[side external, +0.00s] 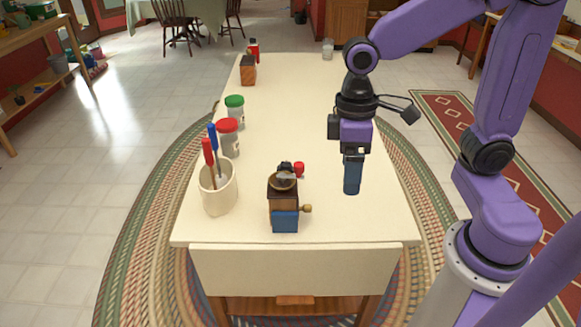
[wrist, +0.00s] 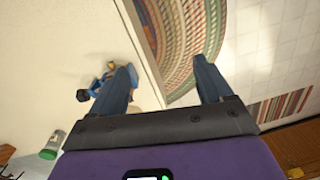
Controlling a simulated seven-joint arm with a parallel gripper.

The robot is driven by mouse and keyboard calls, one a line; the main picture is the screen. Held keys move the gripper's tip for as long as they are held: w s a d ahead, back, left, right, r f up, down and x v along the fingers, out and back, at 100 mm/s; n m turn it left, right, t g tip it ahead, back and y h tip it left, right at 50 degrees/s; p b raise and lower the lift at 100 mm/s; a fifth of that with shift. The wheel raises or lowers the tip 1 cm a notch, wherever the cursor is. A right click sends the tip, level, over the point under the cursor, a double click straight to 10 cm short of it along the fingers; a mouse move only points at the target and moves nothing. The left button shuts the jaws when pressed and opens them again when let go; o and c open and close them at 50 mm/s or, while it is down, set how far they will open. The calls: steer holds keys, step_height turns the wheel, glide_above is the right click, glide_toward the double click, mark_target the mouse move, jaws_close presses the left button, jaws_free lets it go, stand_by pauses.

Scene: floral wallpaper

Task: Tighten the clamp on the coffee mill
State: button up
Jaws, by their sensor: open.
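The coffee mill (side external: 284,203) stands upright near the front edge of the cream table, with a brown wooden body, a dark top and a red crank knob (side external: 299,170). A blue part is at its base, and a small wooden knob (side external: 307,209) sticks out to the right. I cannot tell which part is the clamp. My gripper (side external: 352,188) is open and empty, pointing down above the table, to the right of the mill and apart from it. In the wrist view, the mill (wrist: 102,82) shows partly behind the left finger of my gripper (wrist: 165,80).
A cream crock (side external: 218,195) with red- and blue-handled tools stands left of the mill. Behind it are a red-lidded jar (side external: 229,138) and a green-lidded jar (side external: 235,110). A wooden block (side external: 248,70) stands farther back. The table's middle is clear.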

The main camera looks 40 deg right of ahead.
steer(key=w+f+m+g+y, duration=0.1)
steer(key=w+m, duration=0.4)
steer(key=w, duration=0.9)
steer(key=m+y, duration=0.3)
steer(key=m, duration=0.5)
glide_above(287, 164)
steer(key=s, duration=0.1)
step_height(287, 164, down, 6)
steer(key=r, duration=0.1)
steer(key=w+d+f+m+t+y, duration=0.1)
steer(key=w+d+f+m, duration=0.25)
steer(key=d, duration=0.55)
steer(key=shift+n, duration=0.35)
steer(key=x, duration=1.8)
steer(key=shift+r, duration=0.1)
steer(key=c, duration=1)
